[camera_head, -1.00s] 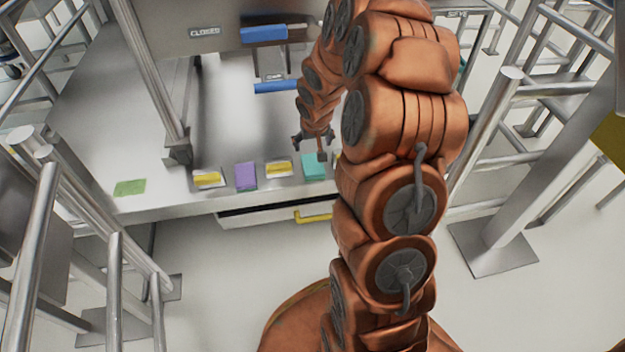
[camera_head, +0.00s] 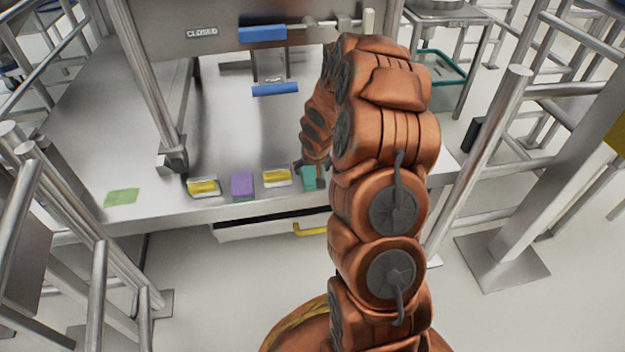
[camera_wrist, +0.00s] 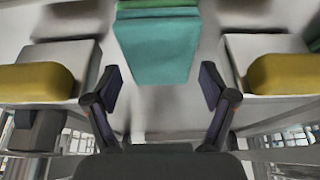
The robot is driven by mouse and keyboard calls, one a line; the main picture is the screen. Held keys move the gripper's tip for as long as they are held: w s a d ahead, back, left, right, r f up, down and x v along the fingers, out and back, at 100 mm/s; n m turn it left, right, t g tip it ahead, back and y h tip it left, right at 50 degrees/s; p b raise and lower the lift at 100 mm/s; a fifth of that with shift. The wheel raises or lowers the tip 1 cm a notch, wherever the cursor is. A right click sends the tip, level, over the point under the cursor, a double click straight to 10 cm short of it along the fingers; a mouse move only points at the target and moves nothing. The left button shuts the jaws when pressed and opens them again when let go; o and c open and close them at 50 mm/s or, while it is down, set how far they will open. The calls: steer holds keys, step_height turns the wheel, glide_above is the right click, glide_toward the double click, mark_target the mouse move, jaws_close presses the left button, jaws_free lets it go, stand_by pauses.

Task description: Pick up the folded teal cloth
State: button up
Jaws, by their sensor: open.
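The folded teal cloth (camera_head: 309,178) lies near the front edge of the steel table, at the right end of a row of small items. My arm partly hides it in the head view. In the wrist view the cloth (camera_wrist: 158,48) hangs in the upper middle, just beyond the fingertips and roughly centred between them. My gripper (camera_wrist: 160,88) is open and empty, with a finger on each side of the gap. In the head view it is mostly hidden behind my arm, with a dark bit showing beside the cloth.
Yellow pieces (camera_wrist: 38,81) (camera_wrist: 285,74) flank the cloth in the wrist view. A green sheet (camera_head: 122,197) lies left. A drawer's yellow handle (camera_head: 310,229) is below the edge.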

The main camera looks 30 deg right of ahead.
mark_target(312, 171)
steer(key=shift+w+d+f, duration=0.15)
steer(key=shift+w+f, duration=0.05)
steer(key=shift+f, duration=0.35)
steer(key=shift+f, duration=0.25)
stand_by(0.4)
steer(key=c, duration=0.9)
steer(key=shift+r, duration=0.15)
step_height(312, 171, up, 10)
steer(key=p, duration=0.4)
steer(key=shift+r, duration=0.15)
